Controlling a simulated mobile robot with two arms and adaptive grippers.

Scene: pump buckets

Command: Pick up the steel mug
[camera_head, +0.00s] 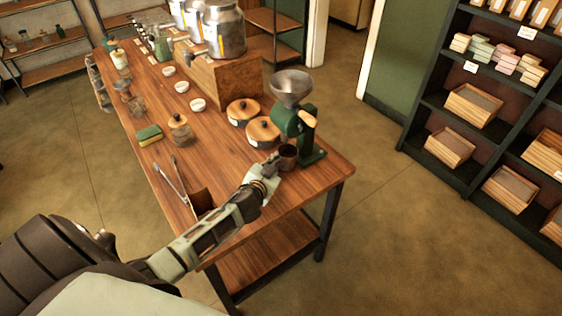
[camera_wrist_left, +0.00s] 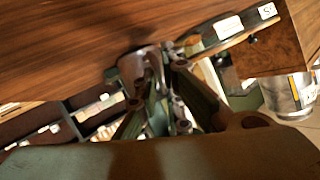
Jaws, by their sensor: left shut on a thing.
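The steel mug (camera_head: 289,158) looks dark in the head view and stands near the right end of the wooden table, just beside the foot of the green grinder (camera_head: 307,140). My left gripper (camera_head: 274,162) reaches it from the left and is shut on it; the gripper partly hides the mug. In the left wrist view, which is strongly tilted, the grey mug (camera_wrist_left: 131,69) shows at the fingers of my left gripper (camera_wrist_left: 160,85). I cannot tell whether the mug touches the table. My right gripper is not in view.
Shelves (camera_head: 470,105) stand at the right, across open floor.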

